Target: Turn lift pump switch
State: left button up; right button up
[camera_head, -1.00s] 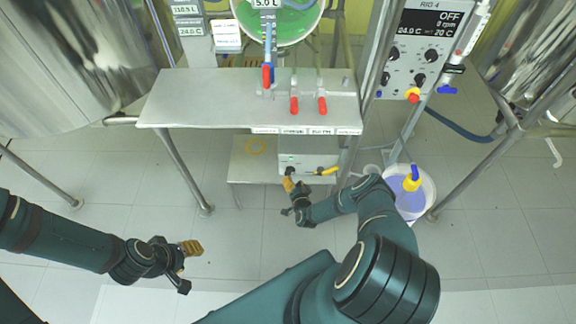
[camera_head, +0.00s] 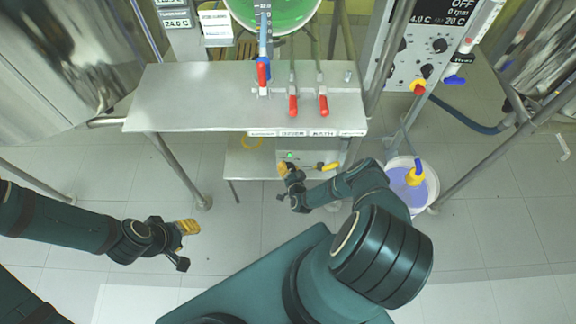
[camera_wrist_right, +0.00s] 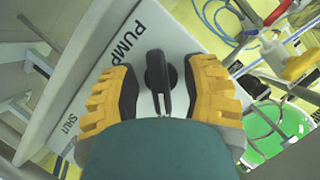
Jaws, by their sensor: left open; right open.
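The lift pump switch is a black rotary knob (camera_wrist_right: 158,78) on a white panel (camera_wrist_right: 95,88) with the words PUMP and SHUT, in the right wrist view. My right gripper (camera_wrist_right: 160,85) is open, with its yellow-and-black fingers on either side of the knob; I cannot tell whether they touch it. In the head view my right gripper (camera_head: 284,170) is at the front of the pump box (camera_head: 293,156), under the metal bench, and hides the knob there. A green light shows on the box. My left gripper (camera_head: 187,227) is open and empty over the floor at left.
The metal bench (camera_head: 200,95) with red-handled valves (camera_head: 293,105) stands above the pump box. A bucket of bluish liquid (camera_head: 405,185) stands right of my right arm. A control panel (camera_head: 425,50) is at upper right. The floor around my left gripper is clear.

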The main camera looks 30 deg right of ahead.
grip_shut()
jog(key=shift+r, duration=0.1)
dwell(0.4)
jog(key=shift+w+r+n+g+h+p, duration=0.1)
jog(key=shift+n+g+h+p, duration=0.45)
jog(key=shift+n, duration=0.55)
jog(key=shift+n+g+h+p, duration=0.35)
jog(key=shift+n+h, duration=0.1)
jog(key=shift+n, duration=0.45)
jog(key=shift+n+g+h, duration=0.3)
jog(key=shift+n+h, duration=0.2)
jog(key=shift+n, duration=0.4)
jog(key=shift+n+g+h+b, duration=0.45)
jog(key=shift+n+h, duration=0.15)
jog(key=shift+n, duration=0.4)
jog(key=shift+d, duration=0.1)
